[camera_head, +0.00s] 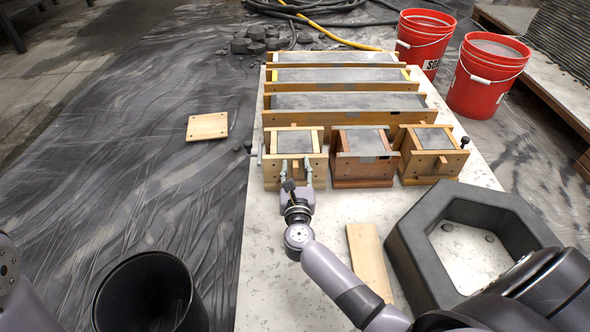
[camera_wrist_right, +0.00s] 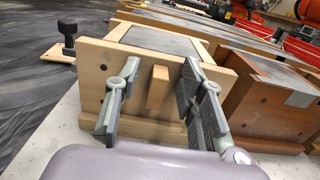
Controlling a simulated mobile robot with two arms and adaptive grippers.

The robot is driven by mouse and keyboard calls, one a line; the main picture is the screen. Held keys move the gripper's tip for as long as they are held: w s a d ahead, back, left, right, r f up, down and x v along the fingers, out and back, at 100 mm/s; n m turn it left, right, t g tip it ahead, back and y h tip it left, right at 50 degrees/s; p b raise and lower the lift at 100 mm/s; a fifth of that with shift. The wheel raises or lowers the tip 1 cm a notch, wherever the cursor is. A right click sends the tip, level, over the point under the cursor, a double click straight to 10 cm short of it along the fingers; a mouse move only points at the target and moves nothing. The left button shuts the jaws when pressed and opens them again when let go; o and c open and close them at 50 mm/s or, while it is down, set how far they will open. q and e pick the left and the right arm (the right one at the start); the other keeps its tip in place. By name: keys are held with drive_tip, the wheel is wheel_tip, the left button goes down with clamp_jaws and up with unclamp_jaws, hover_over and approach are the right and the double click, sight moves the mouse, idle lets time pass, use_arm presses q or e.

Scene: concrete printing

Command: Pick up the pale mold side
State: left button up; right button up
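The pale mold side (camera_head: 273,179) is the front wall of the leftmost small mold on the table. In the right wrist view it is a light wooden board (camera_wrist_right: 92,75) with dark screw holes and a square wooden peg (camera_wrist_right: 158,88) standing out of its middle. It stands upright against the mold with its grey concrete block (camera_wrist_right: 160,41). My right gripper (camera_head: 298,182) is open in front of this side. In the right wrist view its fingers (camera_wrist_right: 160,105) are on either side of the peg, apart from it. My left gripper is out of view.
Two more small molds (camera_head: 362,171) (camera_head: 428,167) stand to the right, with long molds behind. A hexagonal grey form (camera_head: 418,262) and a loose pale board (camera_head: 368,258) lie on the table. A black bucket (camera_head: 150,296) and another pale board (camera_head: 207,126) are on the floor.

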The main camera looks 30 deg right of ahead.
drive_tip(key=shift+c, duration=0.6)
clamp_jaws()
